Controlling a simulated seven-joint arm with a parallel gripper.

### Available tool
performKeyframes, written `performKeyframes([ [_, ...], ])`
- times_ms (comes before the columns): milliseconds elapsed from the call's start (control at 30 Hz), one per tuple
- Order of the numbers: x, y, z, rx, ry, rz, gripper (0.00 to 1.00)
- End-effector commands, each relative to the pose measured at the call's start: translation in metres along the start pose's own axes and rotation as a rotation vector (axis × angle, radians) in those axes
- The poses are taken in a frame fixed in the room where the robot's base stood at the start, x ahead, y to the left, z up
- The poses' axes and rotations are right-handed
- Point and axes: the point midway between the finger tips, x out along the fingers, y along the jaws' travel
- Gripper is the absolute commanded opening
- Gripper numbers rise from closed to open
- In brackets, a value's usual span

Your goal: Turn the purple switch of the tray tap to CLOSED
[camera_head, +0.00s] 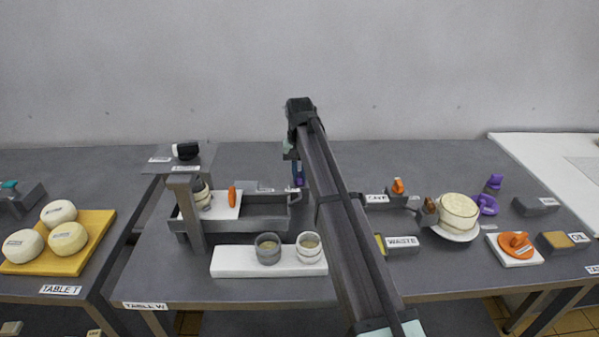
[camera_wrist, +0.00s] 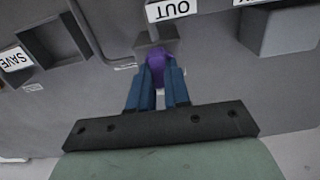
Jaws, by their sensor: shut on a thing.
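The purple switch (camera_wrist: 157,66) is between the blue fingers of my gripper (camera_wrist: 158,78) in the wrist view. The fingers are shut on it, one on each side, and hide part of it. The switch sits on a small grey mount below an upside-down "OUT" label (camera_wrist: 172,10). Which way the switch points is hard to tell. In the head view my gripper (camera_head: 298,172) reaches down behind the right end of the grey tray (camera_head: 250,226); my arm hides much of that area.
A white board (camera_head: 232,262) with two cups stands before the tray. A grey stand (camera_head: 190,210) rises at its left. The "WASTE" box (camera_head: 402,243), a plate with a cream round (camera_head: 458,210) and other purple pieces (camera_head: 487,204) lie right of my arm. A "SAVE" recess (camera_wrist: 55,40) shows in the wrist view.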

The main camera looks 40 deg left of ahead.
Motion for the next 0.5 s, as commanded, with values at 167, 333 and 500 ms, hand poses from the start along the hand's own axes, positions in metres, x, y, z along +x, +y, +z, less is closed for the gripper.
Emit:
performKeyframes([
  [167, 0.0003, 0.0001, 0.0004, -0.037, 0.0, 0.0, 0.0],
  [333, 0.0004, 0.0001, 0.0005, -0.048, 0.0, 0.0, 0.0],
  [500, 0.0004, 0.0001, 0.0004, -0.049, -0.001, 0.0, 0.0],
])
